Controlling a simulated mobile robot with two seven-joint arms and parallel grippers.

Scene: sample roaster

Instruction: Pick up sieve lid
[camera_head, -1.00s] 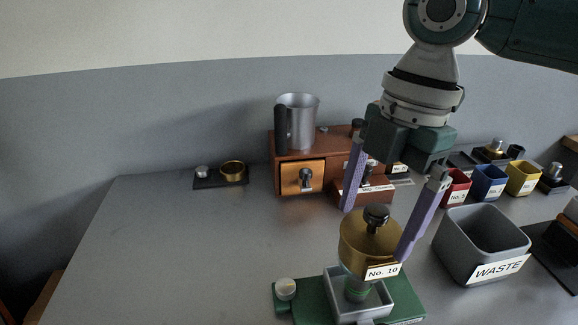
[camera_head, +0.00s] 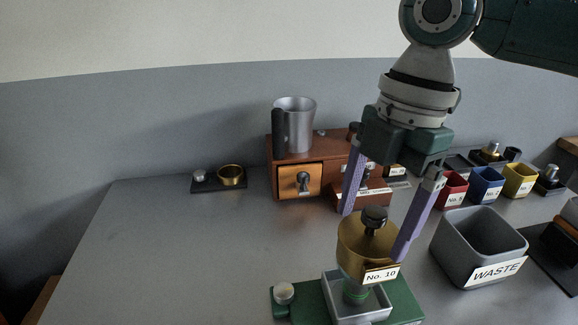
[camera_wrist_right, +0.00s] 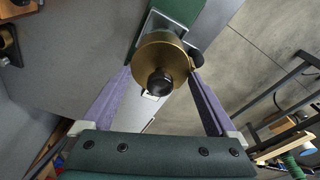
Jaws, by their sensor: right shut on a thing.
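The sieve lid (camera_head: 368,231) is a round brass piece with a black knob (camera_head: 374,217). It tops a brass sieve (camera_head: 355,263) labelled "No. 10", above a grey square tray (camera_head: 366,311). My right gripper (camera_head: 372,236) comes down from above with its purple fingers spread wide, one on each side of the brass rim. The right wrist view shows the lid (camera_wrist_right: 158,52) between the fingertips, knob towards the camera. The fingers are shut on the brass at the lid. The seam between lid and sieve is not clear. My left gripper is not in view.
A green base (camera_head: 402,301) lies under the tray. A grey WASTE bin (camera_head: 455,262) stands close on the right, with red, blue and yellow cups behind it. A wooden drawer box (camera_head: 335,150) with a metal jug (camera_head: 297,125) stands behind. The table's left is clear.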

